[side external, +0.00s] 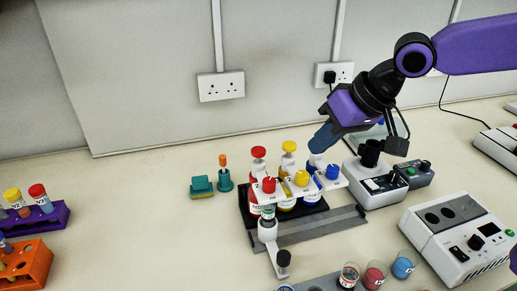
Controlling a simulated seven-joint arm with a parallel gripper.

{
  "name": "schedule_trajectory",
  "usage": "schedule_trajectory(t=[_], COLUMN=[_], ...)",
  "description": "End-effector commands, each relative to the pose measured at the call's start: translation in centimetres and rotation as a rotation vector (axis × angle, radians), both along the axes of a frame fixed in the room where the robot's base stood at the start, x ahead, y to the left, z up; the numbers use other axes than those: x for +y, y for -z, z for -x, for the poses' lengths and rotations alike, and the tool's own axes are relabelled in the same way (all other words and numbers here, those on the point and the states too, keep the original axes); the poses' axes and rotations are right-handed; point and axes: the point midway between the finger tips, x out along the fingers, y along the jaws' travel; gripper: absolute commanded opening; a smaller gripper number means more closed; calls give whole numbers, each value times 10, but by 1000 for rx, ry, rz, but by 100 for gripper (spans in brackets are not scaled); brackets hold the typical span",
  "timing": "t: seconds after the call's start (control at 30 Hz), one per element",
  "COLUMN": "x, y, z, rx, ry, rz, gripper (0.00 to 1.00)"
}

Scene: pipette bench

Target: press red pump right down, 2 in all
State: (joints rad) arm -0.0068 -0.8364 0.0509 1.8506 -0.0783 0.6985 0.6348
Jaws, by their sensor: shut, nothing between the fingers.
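The red pump has a round red top (258,152) on a white neck. It stands at the left end of a row of pump bottles on a black tray, and its top looks raised. A second red cap (268,185) sits in front of and below it. My gripper (321,140) is shut and empty, pointing down at the right end of the row, above the blue-capped bottle. It is apart from the red pump, to its right. It hides part of the right-hand bottle, so I cannot tell whether it touches it.
The yellow pump (289,147) stands between the red pump and my gripper. More caps, yellow (302,178) and blue (333,172), line the front. A grey rail (310,228) lies before the tray. A small mixer (375,185) stands right. Bench space left of the green stand (202,187) is clear.

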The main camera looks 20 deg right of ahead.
Motion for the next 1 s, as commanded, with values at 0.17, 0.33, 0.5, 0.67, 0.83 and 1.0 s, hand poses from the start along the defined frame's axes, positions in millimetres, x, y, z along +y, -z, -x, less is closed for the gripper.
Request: schedule_trajectory(t=[0.17, 0.33, 0.5, 0.67, 0.83, 1.0], x=[32, 56, 71, 78, 80, 80], y=[-19, -36, -49, -57, -59, -59], z=[-34, -63, -83, -94, -97, -97], rx=[-28, -51, -68, -78, -81, -81], ry=[116, 222, 301, 341, 354, 354], rz=[-92, -182, -254, -293, -304, -304], gripper=[0, 0, 0, 0, 0, 0])
